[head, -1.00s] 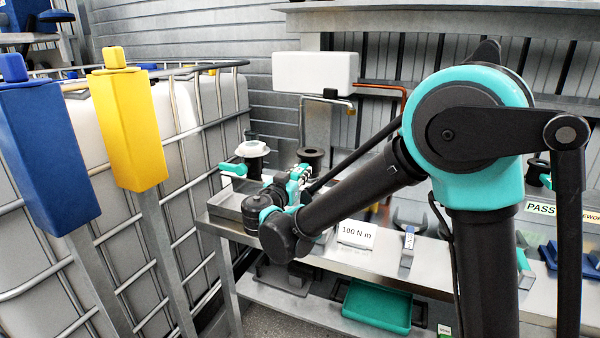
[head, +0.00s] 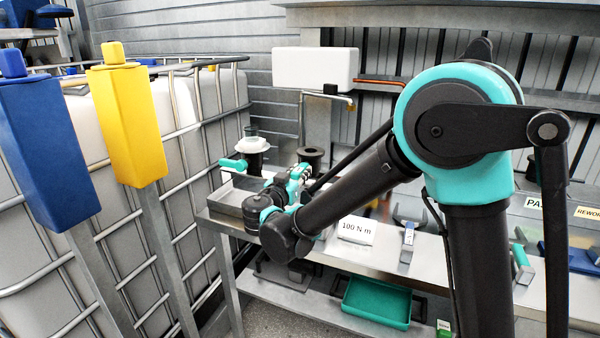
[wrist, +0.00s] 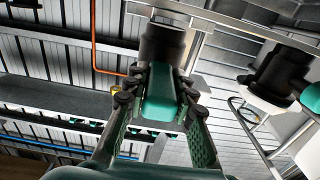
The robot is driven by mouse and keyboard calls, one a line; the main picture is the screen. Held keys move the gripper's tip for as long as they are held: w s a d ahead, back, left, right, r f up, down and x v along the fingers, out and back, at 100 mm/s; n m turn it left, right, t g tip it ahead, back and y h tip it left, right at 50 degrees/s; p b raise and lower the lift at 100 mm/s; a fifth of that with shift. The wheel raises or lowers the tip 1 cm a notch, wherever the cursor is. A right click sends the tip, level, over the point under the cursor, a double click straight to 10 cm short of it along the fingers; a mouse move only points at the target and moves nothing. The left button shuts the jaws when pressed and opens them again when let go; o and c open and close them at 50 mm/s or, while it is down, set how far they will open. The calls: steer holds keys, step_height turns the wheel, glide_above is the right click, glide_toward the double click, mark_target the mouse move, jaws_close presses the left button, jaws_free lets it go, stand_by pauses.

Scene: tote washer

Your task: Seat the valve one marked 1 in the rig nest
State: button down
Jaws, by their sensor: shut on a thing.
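My gripper (wrist: 160,95) is shut on the teal handle (wrist: 160,92) of a valve. Its black cylindrical body (wrist: 163,42) lies just beyond my fingertips in the wrist view. In the head view a black cylinder (head: 310,155), likely this body, stands just behind my gripper (head: 294,182) above the left end of the bench. A second valve-like piece, with a black body, white flange (head: 252,146) and teal handle (head: 232,164), is to its left; it also shows at the right of the wrist view (wrist: 270,85). No number is readable on either. I cannot make out the rig nest.
A shallow metal tray (head: 229,197) is at the bench's left end. A "100 N m" card (head: 357,230) stands on the front of the bench. A green bin (head: 376,303) lies on the lower shelf. Blue and yellow holders (head: 128,125) and a caged tank stand at left.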

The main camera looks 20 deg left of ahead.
steer(key=shift+f, duration=0.7)
steer(key=shift+f, duration=0.3)
stand_by(0.7)
steer(key=c, duration=1.2)
jaws_free()
steer(key=shift+o, duration=0.5)
steer(key=o, duration=0.5)
steer(key=shift+s, duration=0.1)
